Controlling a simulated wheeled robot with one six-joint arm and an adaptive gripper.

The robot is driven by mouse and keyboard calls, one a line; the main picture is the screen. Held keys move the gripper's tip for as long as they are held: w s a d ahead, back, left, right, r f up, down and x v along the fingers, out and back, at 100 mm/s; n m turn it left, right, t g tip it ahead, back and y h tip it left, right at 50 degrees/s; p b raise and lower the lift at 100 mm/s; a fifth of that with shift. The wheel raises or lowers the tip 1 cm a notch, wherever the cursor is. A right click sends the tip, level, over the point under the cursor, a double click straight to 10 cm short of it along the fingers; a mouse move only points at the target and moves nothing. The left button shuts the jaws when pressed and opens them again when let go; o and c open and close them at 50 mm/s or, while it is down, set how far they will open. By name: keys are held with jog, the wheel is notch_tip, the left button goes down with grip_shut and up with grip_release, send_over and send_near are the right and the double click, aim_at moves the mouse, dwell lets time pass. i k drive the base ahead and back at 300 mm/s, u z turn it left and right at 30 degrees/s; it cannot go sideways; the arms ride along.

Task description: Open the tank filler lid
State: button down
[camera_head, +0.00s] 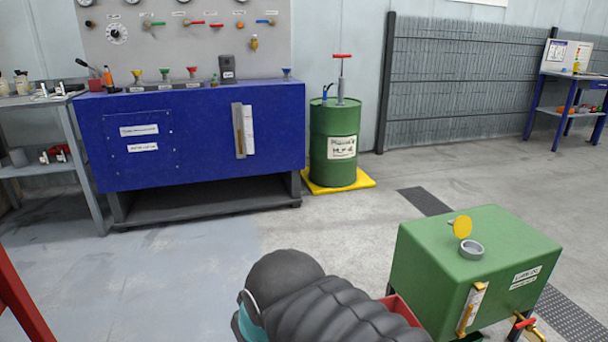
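A green box-shaped tank (425,250) stands at the lower right. On its top is a short grey filler neck (472,250), with its round opening showing. A yellow round lid (462,227) stands tilted up at the back left edge of the neck, clear of the opening. A dark ribbed part, which looks like a sleeved part of my arm, fills the bottom middle, left of the tank, and hides part of the tank's lower left side. My gripper's fingers do not show in this view.
A sight gauge (472,305) and a red-handled tap (525,323) are on the tank's front. Dark floor grating (425,201) runs behind it. A blue cabinet (200,125) and a green drum (333,130) on a yellow tray (358,183) stand farther back. The floor between is clear.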

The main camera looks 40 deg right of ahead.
aim_at(462, 228)
jog(key=i, duration=2.45)
jog(key=z, duration=2.75)
jog(key=i, duration=0.5)
jog(key=u, duration=0.1)
